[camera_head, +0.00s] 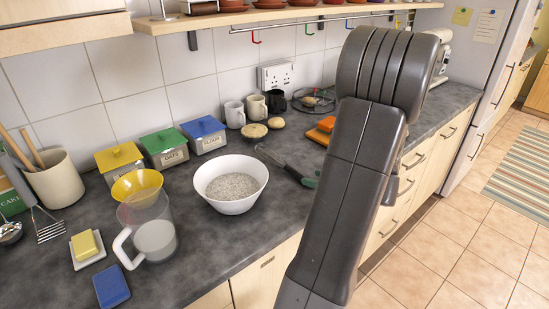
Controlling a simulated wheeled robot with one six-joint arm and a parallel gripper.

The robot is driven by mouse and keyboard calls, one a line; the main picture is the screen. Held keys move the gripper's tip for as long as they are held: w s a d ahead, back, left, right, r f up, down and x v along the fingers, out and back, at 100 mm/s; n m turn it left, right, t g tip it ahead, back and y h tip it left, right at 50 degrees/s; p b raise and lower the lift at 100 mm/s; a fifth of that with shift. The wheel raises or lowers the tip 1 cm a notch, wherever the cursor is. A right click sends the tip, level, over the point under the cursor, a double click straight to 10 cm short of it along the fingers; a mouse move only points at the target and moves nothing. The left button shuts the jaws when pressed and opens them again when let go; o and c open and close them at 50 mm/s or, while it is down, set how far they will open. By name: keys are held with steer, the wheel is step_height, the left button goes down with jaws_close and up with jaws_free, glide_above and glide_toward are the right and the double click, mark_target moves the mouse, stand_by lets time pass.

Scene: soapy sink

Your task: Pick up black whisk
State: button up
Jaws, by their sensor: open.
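A dark, slender utensil that looks like the black whisk (287,166) lies on the grey worktop, right of the white bowl. Its paler head points to the back left and its dark handle to the front right. A small green thing shows by the handle end, and I cannot tell if it belongs to it. My arm rises just to the right in the foreground and covers part of the worktop. My gripper is not in view.
A white bowl (230,204) of grainy food stands left of the utensil. Two round buns (254,131), mugs (235,114) and an orange block (326,124) on a board are behind. A glass jug (155,239) and lidded tins (203,135) stand left.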

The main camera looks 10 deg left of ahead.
mark_target(299, 174)
steer(key=x, duration=0.6)
steer(key=shift+s+a+r+p, duration=0.15)
steer(key=shift+a+r+p, duration=0.1)
steer(key=shift+r+p, duration=0.15)
steer(key=shift+w+a+f, duration=0.3)
jaws_close()
